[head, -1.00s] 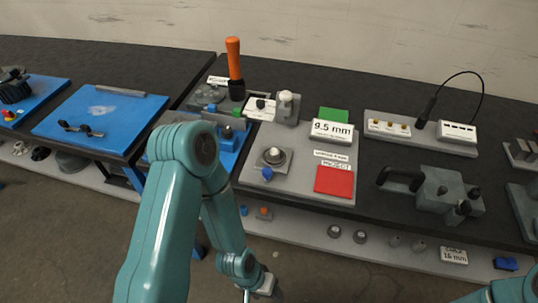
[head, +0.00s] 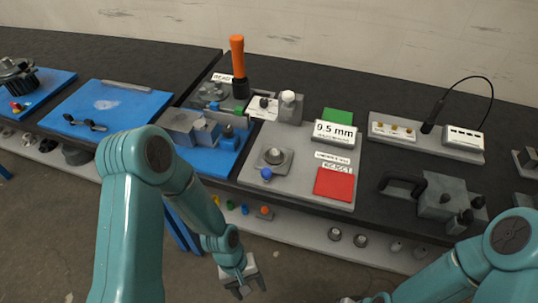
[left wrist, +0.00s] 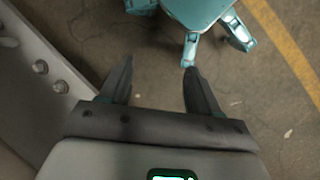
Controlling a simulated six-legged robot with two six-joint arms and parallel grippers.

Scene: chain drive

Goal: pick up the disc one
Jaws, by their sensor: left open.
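I cannot tell for sure which part is disc one. Small grey round pieces (head: 334,234) and (head: 360,241) lie on the lower shelf below the gauge station. My left gripper (head: 245,284) is open and empty, pointing down in front of the lower shelf, left of and nearer than those round pieces. Its two fingers (left wrist: 157,72) are apart with only floor between them.
The grey lower shelf (head: 300,232) runs under the dark bench (head: 380,232). On the bench are a grey gauge plate (head: 247,175) with a red pad (head: 334,184), a 9.5 mm sign (head: 335,132), an orange-handled lever (head: 237,58) and blue plates (head: 135,103). Floor in front is clear.

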